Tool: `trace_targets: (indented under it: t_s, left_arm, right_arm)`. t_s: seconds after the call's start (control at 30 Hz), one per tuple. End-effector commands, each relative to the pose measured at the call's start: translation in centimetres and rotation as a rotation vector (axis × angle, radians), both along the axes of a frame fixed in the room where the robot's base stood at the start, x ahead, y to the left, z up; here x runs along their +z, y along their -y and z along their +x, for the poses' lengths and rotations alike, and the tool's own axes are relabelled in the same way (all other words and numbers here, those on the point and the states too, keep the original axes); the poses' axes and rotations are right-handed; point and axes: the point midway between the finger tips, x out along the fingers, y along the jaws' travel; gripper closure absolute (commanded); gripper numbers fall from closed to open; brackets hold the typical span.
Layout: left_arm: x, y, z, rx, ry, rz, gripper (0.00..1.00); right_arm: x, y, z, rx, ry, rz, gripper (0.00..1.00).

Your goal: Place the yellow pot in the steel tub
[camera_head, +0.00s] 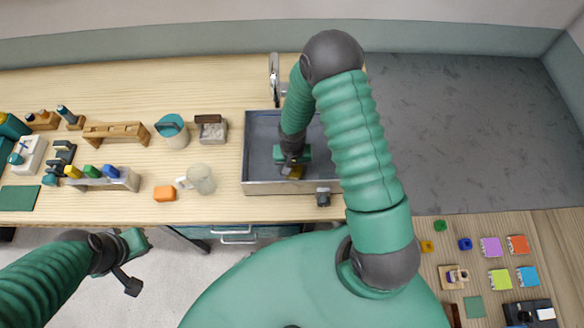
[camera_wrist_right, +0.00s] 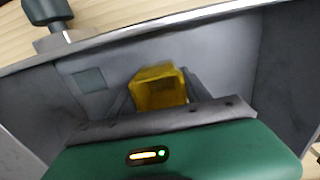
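The steel tub (camera_head: 262,187) is a grey open basin set in the wooden counter, in the middle of the head view. The small yellow pot (camera_head: 295,172) is inside the tub's outline, partly hidden by my right gripper (camera_head: 291,166). In the right wrist view the yellow pot (camera_wrist_right: 158,88) sits between the two grey fingers, which appear to touch its sides. The tub's wall (camera_wrist_right: 90,80) and rim surround it. Whether the pot touches the tub floor cannot be told. My left gripper (camera_head: 130,268) hangs empty in front of the counter, away from the tub.
A faucet (camera_head: 275,75) stands behind the tub. A glass mug (camera_head: 201,179), an orange block (camera_head: 164,193) and a teal-lidded canister (camera_head: 173,131) stand left of it. A dark knob (camera_head: 323,197) sits at the tub's front edge. Small coloured items lie on the right-hand table.

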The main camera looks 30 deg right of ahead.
Motion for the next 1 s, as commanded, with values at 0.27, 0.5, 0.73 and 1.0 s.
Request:
trace_targets:
  t_s: [0.27,0.5,0.73,1.0]
  left_arm:
    - [0.07,0.01,0.02,0.0,0.001,0.0,1.0]
    - [0.07,0.01,0.03,0.0,0.001,0.0,1.0]
    - [0.07,0.01,0.02,0.0,0.001,0.0,1.0]
    - [0.39,0.01,0.02,0.0,0.001,0.0,1.0]
  right_arm:
    - [0.05,0.0,0.06,0.0,0.0,0.0,0.26]
    - [0.06,0.02,0.06,0.0,0.0,0.0,0.26]
    - [0.07,-0.01,0.04,0.0,0.0,0.0,0.26]
    - [0.91,0.0,0.13,0.0,0.002,0.0,0.26]
